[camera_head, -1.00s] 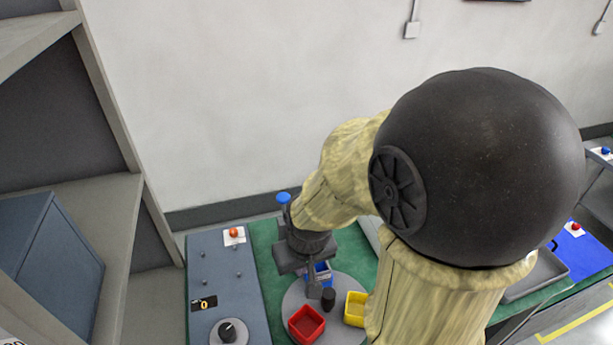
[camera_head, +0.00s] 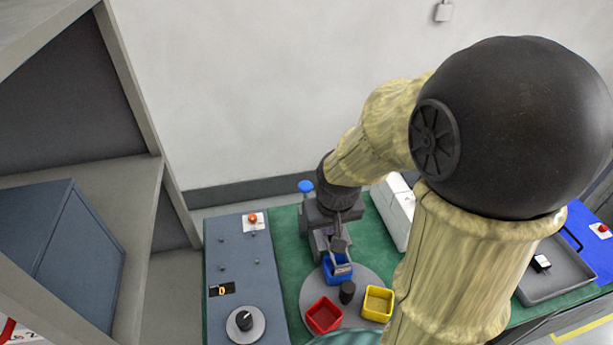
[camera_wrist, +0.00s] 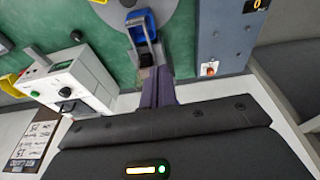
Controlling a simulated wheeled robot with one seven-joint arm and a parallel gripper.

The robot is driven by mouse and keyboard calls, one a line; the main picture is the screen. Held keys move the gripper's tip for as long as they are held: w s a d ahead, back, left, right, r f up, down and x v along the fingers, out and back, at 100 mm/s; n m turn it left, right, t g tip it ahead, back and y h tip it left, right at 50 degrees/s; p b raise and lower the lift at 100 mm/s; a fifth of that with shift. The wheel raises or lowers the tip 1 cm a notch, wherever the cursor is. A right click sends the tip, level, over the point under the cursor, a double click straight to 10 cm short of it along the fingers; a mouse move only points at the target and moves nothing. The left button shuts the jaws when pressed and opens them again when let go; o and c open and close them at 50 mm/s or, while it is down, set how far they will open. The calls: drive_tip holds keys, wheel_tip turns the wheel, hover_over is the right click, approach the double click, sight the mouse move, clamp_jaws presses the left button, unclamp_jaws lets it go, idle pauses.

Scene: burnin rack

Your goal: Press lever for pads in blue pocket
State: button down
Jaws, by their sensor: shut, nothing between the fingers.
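The blue pocket (camera_head: 337,277) sits at the back of the round grey turntable (camera_head: 366,279). My gripper (camera_head: 340,258) points down at the rear of this pocket, its fingers shut with nothing between them. In the wrist view the fingers (camera_wrist: 152,80) reach toward the blue pocket (camera_wrist: 137,20); I cannot tell if they touch it. Something pale shows inside the pocket, too small to name. A round blue knob (camera_head: 305,186) stands just left of and behind my wrist; my wrist hides what lies below it. I cannot tell whether it is the lever.
A red pocket (camera_head: 324,316), a yellow pocket (camera_head: 377,303) and a black knob (camera_head: 347,292) share the turntable. A blue-grey panel (camera_head: 235,285) with an orange button (camera_head: 252,218) and a dial lies left. A white box (camera_wrist: 78,88) stands nearby. A grey tray (camera_head: 560,283) lies right.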

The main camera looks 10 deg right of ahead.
drive_tip(key=w+p+v, duration=0.1)
drive_tip(key=p+v, duration=0.2)
drive_tip(key=v, duration=0.3)
hover_over(306, 184)
drive_tip(key=s, duration=0.3)
drive_tip(key=shift+s+r+t+b, duration=0.2)
drive_tip(key=shift+r+t+b, duration=0.1)
drive_tip(key=shift+r, duration=0.1)
drive_tip(key=shift+f, duration=0.1)
drive_tip(key=p+x, duration=0.1)
drive_tip(key=x, duration=0.3)
drive_tip(key=p+x, duration=0.2)
drive_tip(key=x, duration=0.2)
drive_tip(key=p+x, duration=0.1)
drive_tip(key=x, duration=0.3)
drive_tip(key=shift+s+a+f+p, duration=0.2)
drive_tip(key=shift+a+f+p, duration=0.15)
drive_tip(key=shift+f+p, duration=0.05)
drive_tip(key=shift+d+f, duration=0.3)
drive_tip(key=shift+f, duration=0.3)
drive_tip(key=shift+s, duration=0.1)
drive_tip(key=shift+s+a, duration=0.1)
